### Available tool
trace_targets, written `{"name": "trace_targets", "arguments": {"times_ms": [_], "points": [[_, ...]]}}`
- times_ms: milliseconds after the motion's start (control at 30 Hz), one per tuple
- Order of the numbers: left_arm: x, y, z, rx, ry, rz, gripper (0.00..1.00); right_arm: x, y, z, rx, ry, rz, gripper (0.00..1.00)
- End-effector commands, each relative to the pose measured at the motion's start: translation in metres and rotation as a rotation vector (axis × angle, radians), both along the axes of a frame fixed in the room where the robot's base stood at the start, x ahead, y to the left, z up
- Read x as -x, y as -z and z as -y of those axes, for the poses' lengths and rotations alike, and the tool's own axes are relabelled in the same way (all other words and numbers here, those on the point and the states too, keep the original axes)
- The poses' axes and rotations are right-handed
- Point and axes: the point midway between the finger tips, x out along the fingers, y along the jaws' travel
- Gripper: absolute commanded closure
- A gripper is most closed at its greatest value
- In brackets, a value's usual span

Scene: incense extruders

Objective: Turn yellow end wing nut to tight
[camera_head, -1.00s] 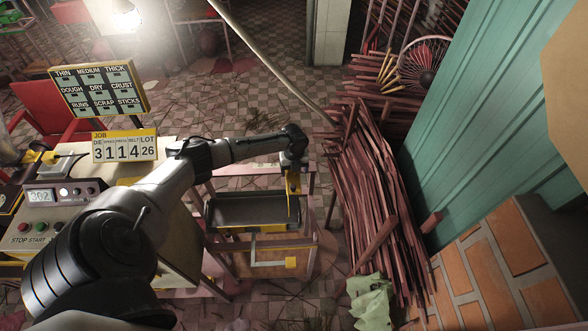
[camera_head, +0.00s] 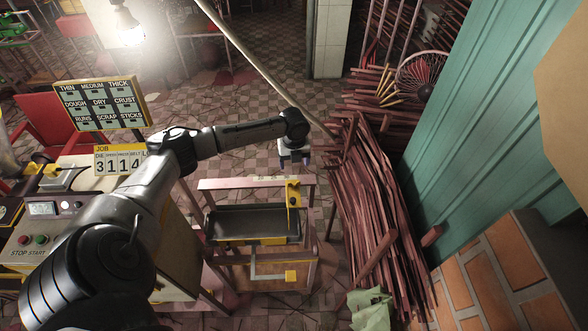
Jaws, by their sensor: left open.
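My left arm reaches in from the left. Its gripper (camera_head: 294,161) points down with its two fingertips apart and nothing between them. It hangs in the picture just above a yellow upright piece (camera_head: 293,196) at the right end of a dark tray (camera_head: 255,222) on a pinkish stand. Yellow fittings (camera_head: 42,169) also show on the machine at the far left, partly cut off by the frame. I cannot make out which yellow part is the end wing nut, or how tight it is. My right gripper is out of view.
A control box (camera_head: 45,222) and a JOB number board (camera_head: 118,161) stand at the left, partly behind my arm. A large heap of reddish sticks (camera_head: 365,210) lies close to the right of the stand. A teal corrugated wall (camera_head: 475,110) rises beyond it.

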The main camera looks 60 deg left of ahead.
Motion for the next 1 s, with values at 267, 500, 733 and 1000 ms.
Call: {"name": "trace_targets", "arguments": {"times_ms": [267, 500, 733, 1000], "points": [[0.000, -0.018, 0.000, 0.001, -0.001, 0.001, 0.26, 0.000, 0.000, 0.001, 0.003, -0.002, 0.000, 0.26], [0.000, -0.019, 0.000, 0.001, -0.001, 0.000, 0.26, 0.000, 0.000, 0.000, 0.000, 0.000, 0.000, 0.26], [0.000, -0.019, 0.000, 0.000, 0.000, 0.001, 0.26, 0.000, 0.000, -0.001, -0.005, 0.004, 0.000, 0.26], [0.000, -0.023, 0.000, 0.000, 0.000, 0.001, 0.26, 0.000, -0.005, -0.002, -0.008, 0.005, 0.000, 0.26]]}}
